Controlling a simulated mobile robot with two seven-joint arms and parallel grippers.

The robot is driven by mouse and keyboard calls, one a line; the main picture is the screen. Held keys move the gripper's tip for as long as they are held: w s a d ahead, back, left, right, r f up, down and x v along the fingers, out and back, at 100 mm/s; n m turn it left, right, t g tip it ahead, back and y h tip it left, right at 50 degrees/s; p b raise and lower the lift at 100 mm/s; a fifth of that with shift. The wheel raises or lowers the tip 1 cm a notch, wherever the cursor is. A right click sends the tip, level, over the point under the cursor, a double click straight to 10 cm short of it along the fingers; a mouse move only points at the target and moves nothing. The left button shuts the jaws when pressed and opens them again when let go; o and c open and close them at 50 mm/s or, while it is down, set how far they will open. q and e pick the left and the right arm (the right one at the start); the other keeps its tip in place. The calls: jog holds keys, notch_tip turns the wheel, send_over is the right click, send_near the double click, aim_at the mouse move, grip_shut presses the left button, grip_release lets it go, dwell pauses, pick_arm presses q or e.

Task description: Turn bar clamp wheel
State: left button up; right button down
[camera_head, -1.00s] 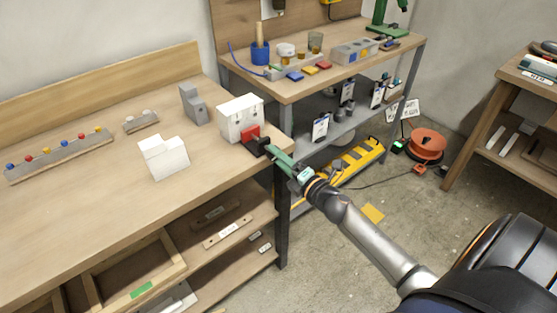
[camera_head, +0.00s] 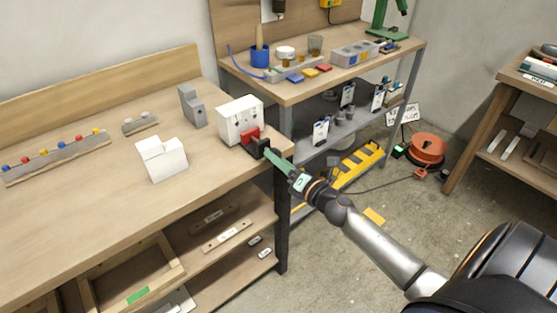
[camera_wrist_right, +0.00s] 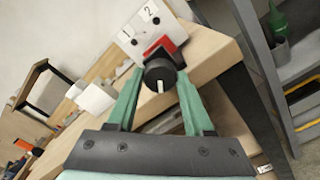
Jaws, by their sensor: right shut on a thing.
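The bar clamp stands at the right front corner of the workbench. I see its red part (camera_head: 249,135) against a white block (camera_head: 236,113) and its dark round wheel (camera_head: 264,146) facing me. In the right wrist view the black wheel (camera_wrist_right: 160,72) has a pale mark pointing roughly down. The red part (camera_wrist_right: 160,45) sits behind it. My right gripper (camera_head: 269,153) has green fingers, shut on the wheel from both sides; they also show in the wrist view (camera_wrist_right: 158,84). My left gripper is not in view.
The workbench (camera_head: 95,205) carries another white block (camera_head: 161,158), a grey block (camera_head: 192,105) and a strip with coloured knobs (camera_head: 58,156). A second bench (camera_head: 289,95) with tools stands behind. An orange reel (camera_head: 427,149) lies on the floor. Open floor lies right of the workbench.

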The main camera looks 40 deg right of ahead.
jog(key=shift+c, duration=1.4)
grip_release()
pick_arm(q)
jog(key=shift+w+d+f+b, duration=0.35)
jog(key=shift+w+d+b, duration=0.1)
jog(key=shift+b, duration=0.45)
pick_arm(e)
jog(key=s+d, duration=0.1)
jog(key=s, duration=1.1)
jog(key=shift+s, duration=0.25)
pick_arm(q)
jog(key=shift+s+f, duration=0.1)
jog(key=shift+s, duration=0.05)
